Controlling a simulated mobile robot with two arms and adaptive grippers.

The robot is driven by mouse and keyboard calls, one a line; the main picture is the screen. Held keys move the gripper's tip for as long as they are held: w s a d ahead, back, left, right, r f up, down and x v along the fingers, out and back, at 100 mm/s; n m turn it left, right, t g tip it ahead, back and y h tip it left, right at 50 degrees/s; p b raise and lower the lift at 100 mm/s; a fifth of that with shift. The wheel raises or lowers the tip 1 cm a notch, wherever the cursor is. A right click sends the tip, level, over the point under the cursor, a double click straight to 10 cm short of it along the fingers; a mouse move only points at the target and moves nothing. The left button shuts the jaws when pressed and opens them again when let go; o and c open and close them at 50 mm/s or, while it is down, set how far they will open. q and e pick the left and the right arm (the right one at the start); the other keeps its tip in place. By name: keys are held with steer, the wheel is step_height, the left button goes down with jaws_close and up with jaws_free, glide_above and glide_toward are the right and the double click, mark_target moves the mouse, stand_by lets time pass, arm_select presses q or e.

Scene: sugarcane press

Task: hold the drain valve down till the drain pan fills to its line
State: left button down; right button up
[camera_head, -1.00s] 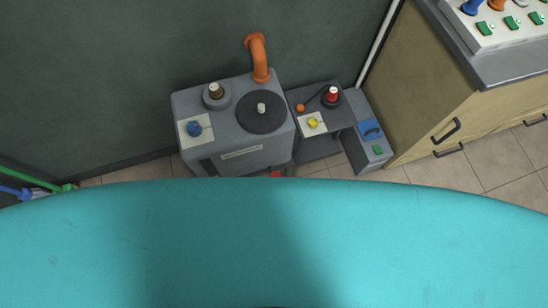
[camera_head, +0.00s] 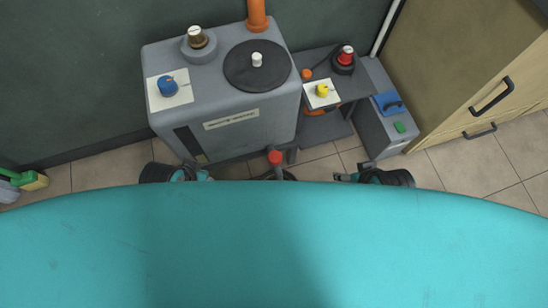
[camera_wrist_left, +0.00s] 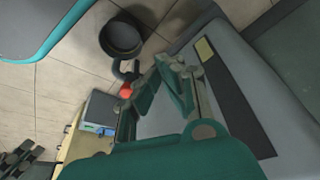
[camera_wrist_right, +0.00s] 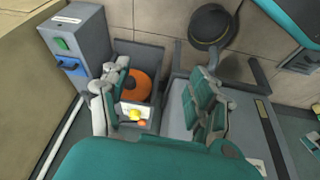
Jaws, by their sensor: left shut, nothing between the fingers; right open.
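The drain valve appears to be the red-topped lever (camera_head: 275,157) low on the front of the grey machine (camera_head: 228,95); its red knob (camera_wrist_left: 126,91) shows in the left wrist view. The drain pan, a dark round pan (camera_wrist_left: 122,37), stands on the floor below; my teal body mostly hides it in the head view. It also shows in the right wrist view (camera_wrist_right: 208,27). The fill line and level cannot be made out. My left gripper (camera_head: 203,175) is shut and empty, left of the valve. My right gripper (camera_head: 341,177) is open and empty, right of it.
A low grey box (camera_head: 378,125) with a blue handle and green button stands to the right, beside a wooden cabinet (camera_head: 470,100). A side shelf carries a red knob (camera_head: 346,53) and yellow knob (camera_head: 322,90). Tiled floor lies open in front.

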arm_select(q)
steer(key=w+d+m+h+b, duration=0.2)
steer(key=w+d+m+h, duration=0.5)
steer(key=w+d+m, duration=0.2)
steer(key=shift+w+d+m+g, duration=0.3)
steer(key=shift+d+m, duration=0.7)
steer(key=shift+d, duration=0.05)
arm_select(e)
steer(key=w+a+r+t+y, duration=0.1)
steer(key=w+a+r+t, duration=0.1)
steer(key=w+r+t, duration=0.3)
steer(key=w+a+r+t+y, duration=0.2)
steer(key=w+r+t, duration=0.3)
steer(key=r, duration=0.7)
steer(key=shift+w+a+r+n, duration=0.3)
steer(key=shift+w+a+r, duration=0.15)
steer(key=shift+w, duration=0.6)
